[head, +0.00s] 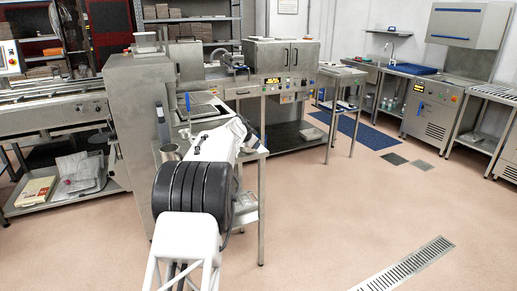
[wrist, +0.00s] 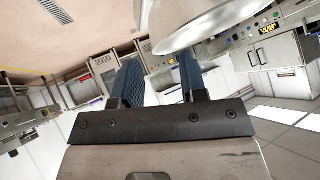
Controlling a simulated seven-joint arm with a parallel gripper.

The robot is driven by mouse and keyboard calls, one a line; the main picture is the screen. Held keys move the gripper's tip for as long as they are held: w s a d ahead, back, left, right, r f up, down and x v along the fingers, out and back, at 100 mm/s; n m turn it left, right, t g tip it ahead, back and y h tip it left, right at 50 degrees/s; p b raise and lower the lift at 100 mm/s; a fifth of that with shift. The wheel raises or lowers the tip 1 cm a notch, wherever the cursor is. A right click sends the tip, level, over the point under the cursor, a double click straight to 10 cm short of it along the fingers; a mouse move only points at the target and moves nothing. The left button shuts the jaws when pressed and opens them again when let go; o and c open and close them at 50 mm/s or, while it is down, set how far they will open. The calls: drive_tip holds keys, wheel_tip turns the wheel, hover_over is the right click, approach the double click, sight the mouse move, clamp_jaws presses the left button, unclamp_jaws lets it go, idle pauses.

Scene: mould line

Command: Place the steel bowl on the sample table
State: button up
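A shiny, rounded steel bowl (wrist: 215,22) shows at the top of the wrist view, partly cut off by the frame. Its curved rim lies close to the right-hand finger. My gripper (wrist: 158,72) has two blue ribbed fingers standing apart, with background visible between them. Whether the right-hand finger touches the bowl cannot be told. In the head view my white arm reaches over a steel table (head: 258,153), hiding much of it and my fingers. I cannot make out the bowl there. A small steel table (head: 341,72) stands further back; neither table has a label to identify the sample table.
A tall steel machine (head: 138,125) stands just left of my arm, with a steel cup (head: 170,152) beside it. A control-panel bench (head: 285,85) runs along the back. A steel cabinet (head: 430,108) stands at right. The floor at front right is clear around a drain grate (head: 410,265).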

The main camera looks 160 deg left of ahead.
drive_tip(key=shift+x, duration=1.95)
drive_tip(key=shift+d, duration=0.1)
clamp_jaws()
